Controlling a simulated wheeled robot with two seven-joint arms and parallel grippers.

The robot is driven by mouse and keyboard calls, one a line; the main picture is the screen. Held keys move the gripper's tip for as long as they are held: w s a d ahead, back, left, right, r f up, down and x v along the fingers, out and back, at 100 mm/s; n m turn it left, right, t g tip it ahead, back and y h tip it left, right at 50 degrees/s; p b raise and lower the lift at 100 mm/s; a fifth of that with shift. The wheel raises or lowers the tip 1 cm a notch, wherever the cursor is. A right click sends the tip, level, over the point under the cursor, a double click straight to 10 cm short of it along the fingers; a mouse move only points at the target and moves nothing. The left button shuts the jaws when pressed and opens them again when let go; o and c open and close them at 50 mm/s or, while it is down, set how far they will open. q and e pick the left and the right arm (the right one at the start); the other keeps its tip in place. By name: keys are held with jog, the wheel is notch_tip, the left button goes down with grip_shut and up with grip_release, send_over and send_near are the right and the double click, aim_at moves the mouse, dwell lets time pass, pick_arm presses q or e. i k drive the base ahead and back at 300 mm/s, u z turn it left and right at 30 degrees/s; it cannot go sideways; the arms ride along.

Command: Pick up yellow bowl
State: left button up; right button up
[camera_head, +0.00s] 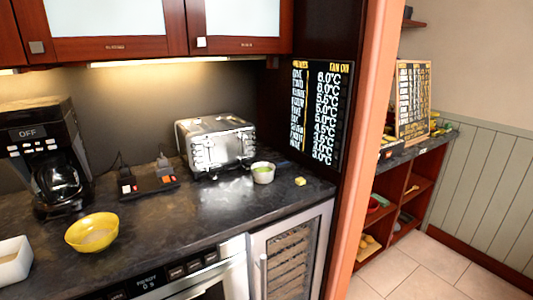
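A yellow bowl (92,232) stands upright on the dark countertop, left of centre and near the front edge. It is in front of the black coffee maker (45,155) and a little to its right. Something pale shows at the bottom of the bowl, but I cannot tell what it is. Neither of my grippers shows in the head view.
A white dish (14,262) sits left of the bowl. A power strip (148,182), a silver toaster (218,146), a small white bowl (263,173) and a small yellow block (300,181) stand to the right. Upper cabinets (115,44) hang above. The middle counter front is clear.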

aim_at(92, 233)
jog(key=u, duration=1.25)
